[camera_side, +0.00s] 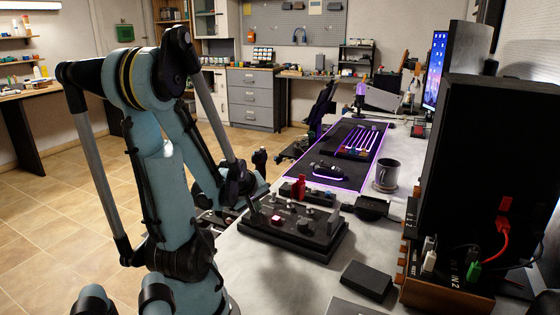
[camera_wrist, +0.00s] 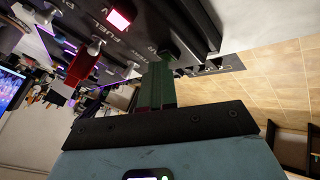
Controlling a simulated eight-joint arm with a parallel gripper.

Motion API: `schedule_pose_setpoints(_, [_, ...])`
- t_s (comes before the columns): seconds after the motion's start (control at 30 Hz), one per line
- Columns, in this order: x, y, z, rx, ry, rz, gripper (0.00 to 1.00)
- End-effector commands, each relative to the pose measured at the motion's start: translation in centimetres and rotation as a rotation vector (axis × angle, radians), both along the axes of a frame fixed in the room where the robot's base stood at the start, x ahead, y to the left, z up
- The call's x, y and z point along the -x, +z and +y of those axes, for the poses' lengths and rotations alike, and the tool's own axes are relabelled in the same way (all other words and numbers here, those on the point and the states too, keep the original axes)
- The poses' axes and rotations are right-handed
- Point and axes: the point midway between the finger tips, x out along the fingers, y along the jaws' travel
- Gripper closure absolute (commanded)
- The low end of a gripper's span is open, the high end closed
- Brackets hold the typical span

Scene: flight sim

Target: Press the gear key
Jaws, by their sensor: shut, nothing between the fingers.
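A black control panel (camera_side: 292,230) stands on the desk in the side view, with a square key lit pink (camera_side: 277,220) near its front. The lit key (camera_wrist: 118,19) also shows in the wrist view, near the lettering FUEL. I cannot read a gear label, so I cannot tell which control is the gear key. My gripper (camera_side: 255,211) is at the panel's left end in the side view. In the wrist view my gripper (camera_wrist: 157,75) is shut and empty, its fingers by a dark green block (camera_wrist: 180,52) at the panel's edge. I cannot tell whether they touch.
A mug (camera_side: 387,174), a mouse (camera_side: 329,171) and a small black box (camera_side: 366,280) are on the desk. A dark monitor (camera_side: 475,170) stands at right.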

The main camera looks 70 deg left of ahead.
Motion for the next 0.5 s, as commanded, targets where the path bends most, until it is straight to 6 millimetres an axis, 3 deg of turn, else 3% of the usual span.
schedule_pose_setpoints(0.5, [0.03, 0.91, -0.07, 0.001, 0.000, 0.001, 1.00])
